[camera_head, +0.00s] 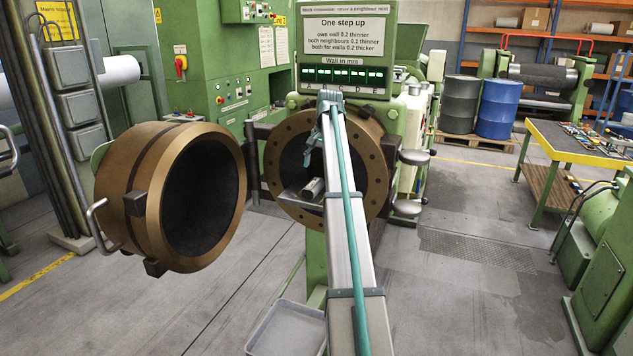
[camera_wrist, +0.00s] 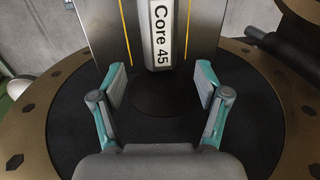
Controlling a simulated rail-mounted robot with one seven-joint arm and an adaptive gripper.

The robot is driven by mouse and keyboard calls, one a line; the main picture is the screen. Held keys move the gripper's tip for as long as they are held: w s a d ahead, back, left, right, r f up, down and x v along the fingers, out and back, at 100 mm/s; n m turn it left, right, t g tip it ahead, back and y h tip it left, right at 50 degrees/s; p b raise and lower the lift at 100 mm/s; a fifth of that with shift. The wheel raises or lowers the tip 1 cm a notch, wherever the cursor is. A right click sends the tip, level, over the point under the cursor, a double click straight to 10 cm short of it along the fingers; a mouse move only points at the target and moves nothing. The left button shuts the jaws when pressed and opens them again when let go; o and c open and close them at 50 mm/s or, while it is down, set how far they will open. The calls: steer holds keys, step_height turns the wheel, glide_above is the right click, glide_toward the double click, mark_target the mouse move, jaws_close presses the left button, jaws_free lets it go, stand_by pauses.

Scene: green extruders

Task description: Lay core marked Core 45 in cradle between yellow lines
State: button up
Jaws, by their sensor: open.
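The core marked Core 45 (camera_wrist: 163,30) is a grey bar with a white label. In the wrist view it lies along the metal cradle (camera_wrist: 98,30), with one yellow line on each side of it. My gripper (camera_wrist: 160,82) is open and empty, its teal fingers spread around the near end of the core and apart from it. In the head view the core (camera_head: 313,188) rests on the cradle (camera_head: 291,199), which juts out at the bronze ring opening (camera_head: 283,165).
A large bronze swung-open head (camera_head: 215,165) stands to the left of the opening. A panel with a notice and green readouts (camera_head: 345,76) sits above it. A grey tray (camera_head: 283,330) is below. Handles (camera_head: 413,158) stick out at the right.

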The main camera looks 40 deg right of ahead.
mark_target(320, 184)
steer(key=shift+s+d+r+b, duration=0.1)
steer(key=shift+s+r+b, duration=0.15)
steer(key=shift+r, duration=1.05)
steer(key=shift+s+d+r+b, duration=0.1)
steer(key=shift+r+b, duration=0.1)
steer(key=shift+r, duration=1.05)
steer(key=shift+a+f, duration=0.1)
